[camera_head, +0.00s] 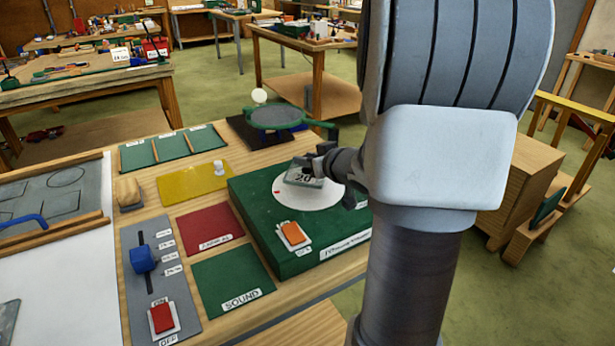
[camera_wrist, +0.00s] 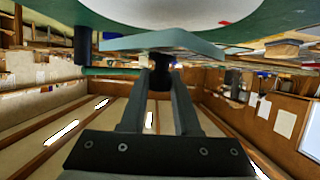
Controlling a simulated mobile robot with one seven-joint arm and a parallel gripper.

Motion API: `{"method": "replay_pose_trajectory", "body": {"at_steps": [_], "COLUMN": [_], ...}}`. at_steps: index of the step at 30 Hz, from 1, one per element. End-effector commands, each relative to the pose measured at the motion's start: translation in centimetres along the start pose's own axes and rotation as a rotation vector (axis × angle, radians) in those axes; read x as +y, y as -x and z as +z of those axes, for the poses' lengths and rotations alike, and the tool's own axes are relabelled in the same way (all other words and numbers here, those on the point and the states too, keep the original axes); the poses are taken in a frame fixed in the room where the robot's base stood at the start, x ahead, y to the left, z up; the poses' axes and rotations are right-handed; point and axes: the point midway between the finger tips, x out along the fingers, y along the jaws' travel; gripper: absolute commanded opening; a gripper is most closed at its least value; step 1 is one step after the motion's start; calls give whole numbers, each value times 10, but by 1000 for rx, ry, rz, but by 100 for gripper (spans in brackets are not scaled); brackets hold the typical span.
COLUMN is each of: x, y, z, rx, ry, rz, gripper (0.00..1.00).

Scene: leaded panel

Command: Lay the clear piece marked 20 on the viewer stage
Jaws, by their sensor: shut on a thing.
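The clear piece marked 20 (camera_head: 304,180) is a grey-green glassy plate with a dark number, at the white round stage (camera_head: 310,201) of the green viewer box (camera_head: 268,222). My gripper (camera_head: 322,169) is shut on the clear piece at its far right side, partly hidden by my arm. In the wrist view the piece (camera_wrist: 160,44) shows edge-on, tilted in the picture, with my closed fingers (camera_wrist: 160,74) at it. The white stage (camera_wrist: 180,8) lies close by along the top of that view. I cannot tell whether the piece touches the stage.
An orange switch (camera_head: 293,235) sits on the viewer's near corner. A red pad (camera_head: 209,228), a SOUND pad (camera_head: 232,282), a yellow pad (camera_head: 193,181) and a grey slider panel (camera_head: 150,262) lie to the left. A green round stand (camera_head: 276,117) stands behind the viewer. My arm blocks the right.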

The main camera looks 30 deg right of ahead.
Motion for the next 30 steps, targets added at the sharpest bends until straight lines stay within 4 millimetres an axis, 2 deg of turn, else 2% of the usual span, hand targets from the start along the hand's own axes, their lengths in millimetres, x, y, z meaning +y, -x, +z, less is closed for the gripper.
{"method": "replay_pose_trajectory", "body": {"at_steps": [7,19,20,24,25,30], "x": [0,0,0,0,0,0], "y": [-14,-15,-15,-15,-15,-15], "z": [34,38,38,37,37,37], "rx": [0,2,0,0,0,0], "ry": [-2,0,0,0,0,-1], "rz": [-1,0,0,0,0,0], "gripper": [0,0,32,57,60,60]}}
